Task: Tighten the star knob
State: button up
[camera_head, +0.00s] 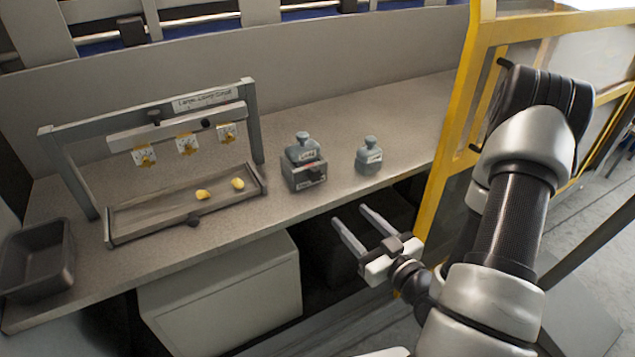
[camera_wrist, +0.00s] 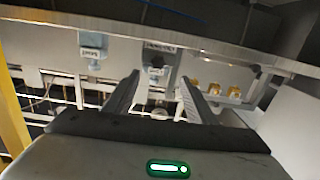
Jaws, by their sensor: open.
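A grey metal frame (camera_head: 252,125) stands on the bench at the left in the head view, with a crossbar (camera_head: 125,138) carrying yellow-and-white pieces. My gripper (camera_head: 352,214) is open and empty, in front of the bench edge and well to the right of the frame. Its two fingers also show in the wrist view (camera_wrist: 158,76), with nothing between them.
Two yellow lumps (camera_head: 203,194) lie in the tray. A dark bin (camera_head: 38,262) is at far left. A yellow guard post (camera_head: 448,140) stands near my arm.

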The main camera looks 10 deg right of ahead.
jog(key=b, duration=1.2)
send_near(316, 177)
jog(key=f, duration=0.1)
jog(key=shift+m+t, duration=0.3)
jog(key=shift+t, duration=0.1)
jog(key=x, duration=0.9)
jog(key=shift+r, duration=0.1)
jog(key=shift+c, duration=0.4)
jog(key=c, duration=1)
jog(key=shift+o, duration=0.2)
